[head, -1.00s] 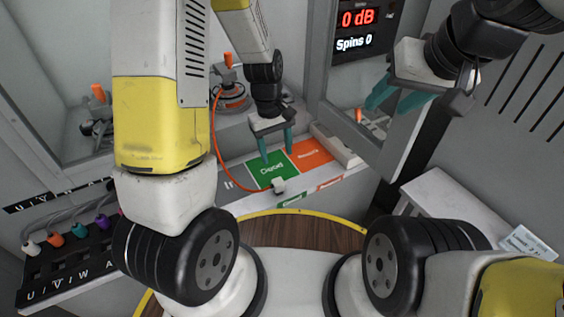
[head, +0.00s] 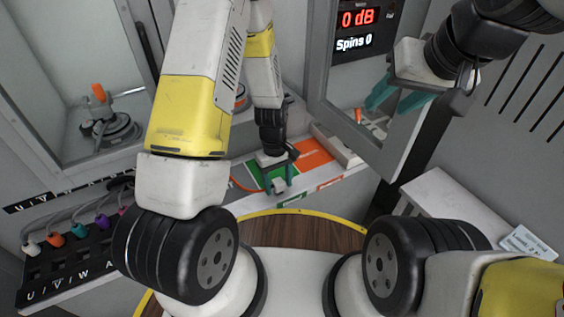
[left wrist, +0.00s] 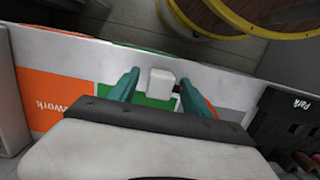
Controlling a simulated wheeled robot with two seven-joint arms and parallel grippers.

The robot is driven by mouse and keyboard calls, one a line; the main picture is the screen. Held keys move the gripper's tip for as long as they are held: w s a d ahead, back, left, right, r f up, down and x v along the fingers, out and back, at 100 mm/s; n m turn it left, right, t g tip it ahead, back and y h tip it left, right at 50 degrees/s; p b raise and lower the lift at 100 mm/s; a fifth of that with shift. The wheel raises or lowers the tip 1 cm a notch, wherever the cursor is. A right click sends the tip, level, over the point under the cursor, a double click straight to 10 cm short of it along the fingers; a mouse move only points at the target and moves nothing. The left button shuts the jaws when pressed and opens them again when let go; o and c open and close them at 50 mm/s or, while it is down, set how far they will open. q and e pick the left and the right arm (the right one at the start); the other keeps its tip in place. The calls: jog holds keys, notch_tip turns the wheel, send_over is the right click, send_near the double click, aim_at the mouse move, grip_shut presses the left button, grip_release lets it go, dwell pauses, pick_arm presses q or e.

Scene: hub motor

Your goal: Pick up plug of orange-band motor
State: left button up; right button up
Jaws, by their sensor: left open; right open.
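The white plug (head: 279,187) lies on the green panel (head: 254,169) of the counter, with an orange cable (head: 240,187) running to it from the left. The left wrist view shows the plug (left wrist: 161,82) as a pale block between the teal fingers of my left gripper (left wrist: 160,73). That gripper (head: 280,184) is open, with a finger on each side of the plug and visible gaps. The orange-band motor (head: 241,96) is mostly hidden behind my left arm. My right gripper (head: 388,106) is open and empty, raised at the right.
An orange panel (head: 315,152) adjoins the green one. A black rack (head: 75,265) with several coloured plugs stands at lower left. A display cabinet (head: 352,75) rises behind, near my right gripper.

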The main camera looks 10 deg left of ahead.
pick_arm(q)
grip_shut()
jog(key=shift+r, duration=0.2)
dwell(0.3)
